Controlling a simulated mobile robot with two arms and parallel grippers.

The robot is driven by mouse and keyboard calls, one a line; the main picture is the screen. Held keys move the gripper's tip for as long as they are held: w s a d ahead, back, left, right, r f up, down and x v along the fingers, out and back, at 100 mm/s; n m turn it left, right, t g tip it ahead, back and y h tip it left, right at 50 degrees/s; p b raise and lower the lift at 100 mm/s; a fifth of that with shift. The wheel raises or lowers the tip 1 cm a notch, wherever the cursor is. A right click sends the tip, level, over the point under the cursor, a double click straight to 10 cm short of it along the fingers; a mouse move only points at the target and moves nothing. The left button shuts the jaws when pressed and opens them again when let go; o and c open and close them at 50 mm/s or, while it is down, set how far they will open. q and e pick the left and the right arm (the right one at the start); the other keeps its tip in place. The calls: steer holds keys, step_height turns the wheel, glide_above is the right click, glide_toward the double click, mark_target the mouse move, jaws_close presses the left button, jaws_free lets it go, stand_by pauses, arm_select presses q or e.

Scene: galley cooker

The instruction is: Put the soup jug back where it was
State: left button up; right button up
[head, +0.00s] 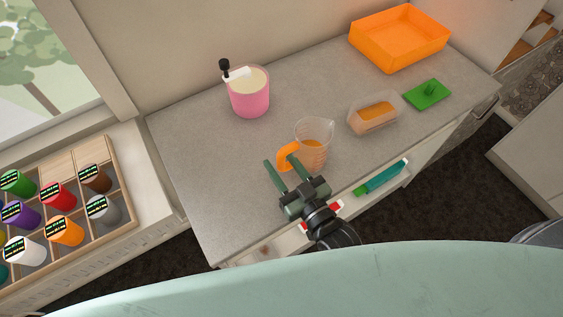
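The soup jug (314,151) is a clear measuring jug with an orange handle and some orange soup inside. It stands upright on the grey counter, with its handle toward the lower left. My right gripper (279,160) is at the handle, its two green fingers spread apart. One fingertip overlaps the handle in the picture and the other is to its left; I cannot tell whether they touch it. A clear tub (375,112) with orange soup stands right of the jug. My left gripper is not in view.
A pink pot (249,98) with a white and black utensil stands behind left. A green lid (427,94) and an orange bin (400,44) are at the right. A rack of coloured jars (121,186) is at the left. The counter's left part is bare.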

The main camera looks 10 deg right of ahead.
steer(key=shift+r, duration=0.3)
steer(key=b+v, duration=0.1)
steer(key=v, duration=0.4)
steer(key=b+v, duration=0.1)
steer(key=v, duration=0.5)
steer(key=shift+f, duration=0.2)
steer(key=shift+s+d+r, duration=0.15)
steer(key=shift+s, duration=0.4)
